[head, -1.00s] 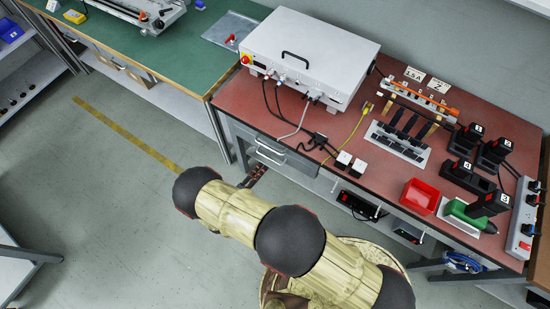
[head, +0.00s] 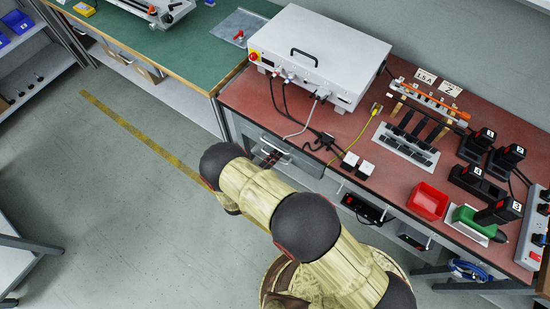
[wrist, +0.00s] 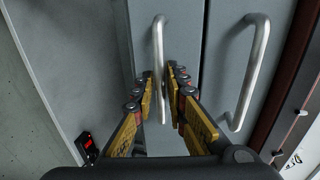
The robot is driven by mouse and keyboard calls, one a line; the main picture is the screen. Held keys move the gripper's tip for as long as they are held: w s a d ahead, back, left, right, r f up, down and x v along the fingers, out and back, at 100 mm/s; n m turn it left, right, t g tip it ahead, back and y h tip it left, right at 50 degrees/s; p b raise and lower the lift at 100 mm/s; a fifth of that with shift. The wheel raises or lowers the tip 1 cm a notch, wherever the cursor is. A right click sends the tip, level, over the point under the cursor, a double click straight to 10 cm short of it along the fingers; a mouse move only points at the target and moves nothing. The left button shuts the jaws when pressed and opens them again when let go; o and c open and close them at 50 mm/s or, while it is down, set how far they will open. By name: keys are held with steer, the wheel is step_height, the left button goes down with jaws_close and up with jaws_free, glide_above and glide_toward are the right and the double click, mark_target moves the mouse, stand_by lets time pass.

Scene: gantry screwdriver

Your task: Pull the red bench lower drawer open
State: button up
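The red bench (head: 300,130) has two stacked grey drawers under its left end. In the wrist view, which is turned sideways, the bench edge is at the right. The upper drawer's bar handle (wrist: 245,75) is nearer that edge. The lower drawer's bar handle (wrist: 159,50) is left of it. My gripper (wrist: 160,76) is open, with one finger on each side of the lower handle and small gaps showing. Both drawers look shut. In the head view my gripper (head: 270,158) is at the drawer fronts, and my arm partly hides the area below.
A white box with cables (head: 315,60) stands on the bench above the drawers. A red bin (head: 427,201) and black tools are farther right. A green bench (head: 170,50) adjoins at the left. The floor left of my arm is clear.

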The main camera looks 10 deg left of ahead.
steer(key=shift+c, duration=0.3)
jaws_close()
stand_by(0.4)
steer(key=shift+s, duration=0.1)
